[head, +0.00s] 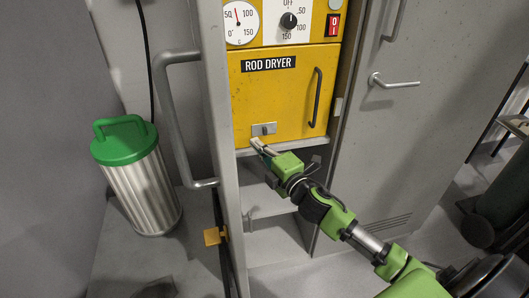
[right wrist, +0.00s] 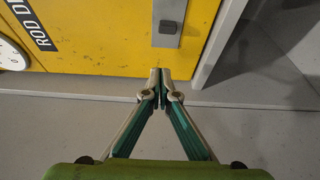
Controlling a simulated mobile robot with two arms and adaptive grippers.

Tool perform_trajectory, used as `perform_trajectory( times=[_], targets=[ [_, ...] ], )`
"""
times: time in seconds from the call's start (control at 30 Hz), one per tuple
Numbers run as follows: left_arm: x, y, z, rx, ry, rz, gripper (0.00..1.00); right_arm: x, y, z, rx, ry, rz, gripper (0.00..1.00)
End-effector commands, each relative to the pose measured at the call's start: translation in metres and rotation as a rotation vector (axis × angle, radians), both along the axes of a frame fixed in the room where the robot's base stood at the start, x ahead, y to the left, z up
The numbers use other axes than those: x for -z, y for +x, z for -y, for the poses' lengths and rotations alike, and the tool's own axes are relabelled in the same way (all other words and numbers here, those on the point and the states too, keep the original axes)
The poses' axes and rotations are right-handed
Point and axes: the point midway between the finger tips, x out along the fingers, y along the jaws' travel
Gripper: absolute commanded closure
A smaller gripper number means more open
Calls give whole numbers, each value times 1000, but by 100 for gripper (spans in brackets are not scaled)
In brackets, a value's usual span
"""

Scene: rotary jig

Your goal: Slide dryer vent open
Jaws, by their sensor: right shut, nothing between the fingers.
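The yellow rod dryer (head: 275,95) sits in a grey cabinet, with its door shut. Its vent is a small grey metal plate with a dark knob (head: 264,129) low on the door; in the right wrist view the plate (right wrist: 168,22) shows at the top with the dark knob on it. My right gripper (head: 256,143) is just below the vent, apart from it. In the right wrist view its fingertips (right wrist: 161,75) are together and empty, pointing at the door's lower edge below the plate. I cannot tell whether the vent is open. My left gripper is not in view.
A grey cabinet door with a long handle (head: 168,110) stands open left of the dryer. A black door handle (head: 315,98) is right of the vent. A shelf (head: 285,148) lies below. A green-lidded bin (head: 135,180) stands at left.

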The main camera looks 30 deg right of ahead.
Motion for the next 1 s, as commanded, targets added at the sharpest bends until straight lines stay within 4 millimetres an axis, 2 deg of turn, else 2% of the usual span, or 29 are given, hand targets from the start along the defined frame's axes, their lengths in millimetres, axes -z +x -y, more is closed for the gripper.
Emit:
perform_trajectory(
  times=[0.3,0.4,0.6,1.0],
  targets=[
    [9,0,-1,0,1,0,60,0,49,-4,0,0,3,100],
    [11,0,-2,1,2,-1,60,2,40,16,1,-4,-2,100],
    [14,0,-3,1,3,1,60,1,36,32,0,0,-1,100],
    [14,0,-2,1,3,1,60,0,35,35,0,1,0,100]
  ],
)
